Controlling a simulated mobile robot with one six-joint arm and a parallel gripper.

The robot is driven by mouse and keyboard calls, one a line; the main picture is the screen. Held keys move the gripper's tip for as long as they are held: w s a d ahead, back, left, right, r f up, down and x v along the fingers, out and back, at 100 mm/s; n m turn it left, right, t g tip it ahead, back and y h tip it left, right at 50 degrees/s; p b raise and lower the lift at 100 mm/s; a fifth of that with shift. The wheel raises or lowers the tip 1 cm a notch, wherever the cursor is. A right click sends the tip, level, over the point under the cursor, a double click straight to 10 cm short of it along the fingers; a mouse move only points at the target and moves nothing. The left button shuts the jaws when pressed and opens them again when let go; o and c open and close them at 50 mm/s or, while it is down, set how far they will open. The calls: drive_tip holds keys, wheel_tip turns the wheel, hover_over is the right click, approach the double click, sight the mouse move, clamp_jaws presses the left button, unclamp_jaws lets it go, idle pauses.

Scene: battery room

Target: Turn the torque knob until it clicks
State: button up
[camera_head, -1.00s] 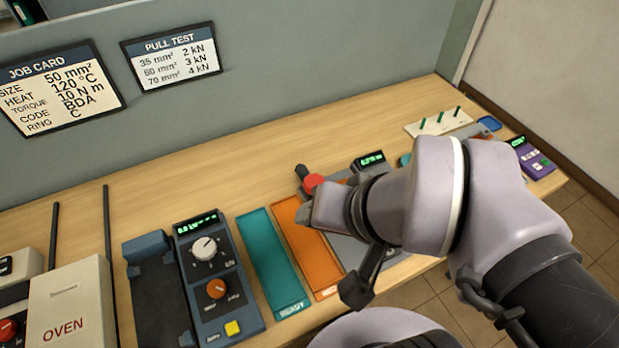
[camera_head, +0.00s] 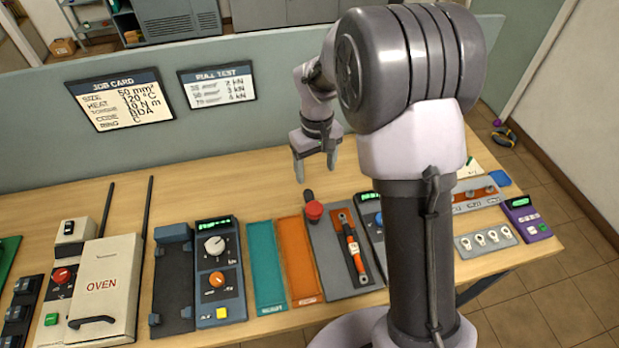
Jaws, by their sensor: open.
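A torque wrench (camera_head: 353,250) with a red-orange handle lies on a grey panel, right of a red round knob or button (camera_head: 313,211). Right of it, a blue unit (camera_head: 368,210) with a green display is mostly hidden behind my arm; a knob on it shows only partly. I cannot tell which knob is the torque knob. Another blue unit (camera_head: 219,300) further left carries a white knob (camera_head: 214,246) and an orange knob (camera_head: 216,280). My gripper (camera_head: 315,168) is open and empty, fingers down, above the back of the table, behind the red knob and touching nothing visible.
A job card (camera_head: 120,100) on the back wall reads torque 10 N m. Teal (camera_head: 267,265) and orange (camera_head: 299,262) trays lie beside the grey panel. The oven (camera_head: 103,285) stands left; a purple unit (camera_head: 527,218) stands far right. Bare tabletop lies along the back.

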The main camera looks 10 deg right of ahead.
sight(314, 207)
wheel_tip(314, 207, down, 17)
drive_tip(key=b, duration=0.3)
drive_tip(key=shift+a+r, duration=0.1)
drive_tip(key=shift+r, duration=0.1)
drive_tip(key=shift+c, duration=0.4)
clamp_jaws()
